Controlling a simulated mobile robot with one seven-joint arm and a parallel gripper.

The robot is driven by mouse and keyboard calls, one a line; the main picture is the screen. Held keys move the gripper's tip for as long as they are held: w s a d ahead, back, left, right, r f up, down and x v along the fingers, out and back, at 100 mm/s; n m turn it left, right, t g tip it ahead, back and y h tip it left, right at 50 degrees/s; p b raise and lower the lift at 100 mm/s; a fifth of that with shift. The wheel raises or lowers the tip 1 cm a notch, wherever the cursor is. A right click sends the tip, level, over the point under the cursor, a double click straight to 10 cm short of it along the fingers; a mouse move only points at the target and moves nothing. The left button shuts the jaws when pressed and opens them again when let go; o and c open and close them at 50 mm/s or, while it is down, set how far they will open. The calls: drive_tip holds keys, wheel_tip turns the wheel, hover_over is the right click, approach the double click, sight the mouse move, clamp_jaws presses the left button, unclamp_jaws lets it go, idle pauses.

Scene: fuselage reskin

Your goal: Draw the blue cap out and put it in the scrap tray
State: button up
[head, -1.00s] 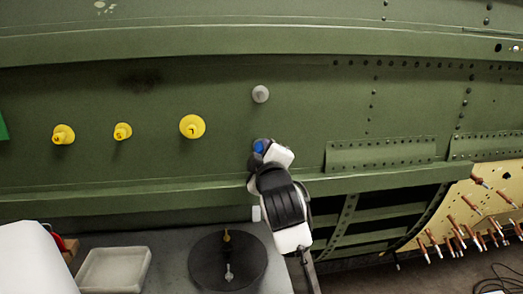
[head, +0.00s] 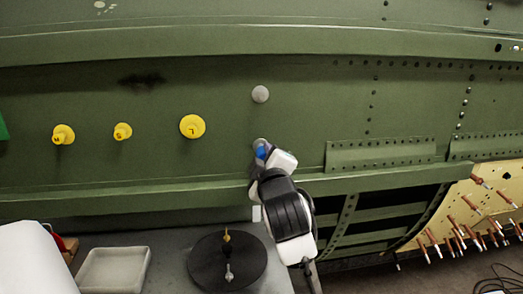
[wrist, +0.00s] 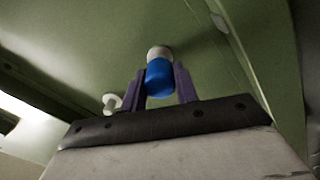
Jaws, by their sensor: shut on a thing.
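The blue cap (head: 262,150) shows at the green fuselage skin, below a grey round plug. In the wrist view the blue cap (wrist: 160,78) sits between the two purple fingers of my gripper (wrist: 161,84), which is shut on it. A pale grey-white round piece (wrist: 159,52) shows at the cap's far end, against the skin; I cannot tell whether cap and piece still touch. In the head view my gripper (head: 266,155) is partly hidden by my wrist. A pale, shallow, empty tray (head: 113,269), likely the scrap tray, rests on the grey bench at lower left.
Yellow caps (head: 192,127) stick out of the skin to the left, and the grey plug (head: 260,94) sits above. A black round disc (head: 205,270) with small upright pieces lies on the bench, right of the tray. A green ledge (head: 120,199) runs below the caps.

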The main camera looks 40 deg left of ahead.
drive_tip(key=shift+s+d, duration=0.25)
drive_tip(key=shift+d, duration=0.05)
drive_tip(key=shift+v, duration=1.4)
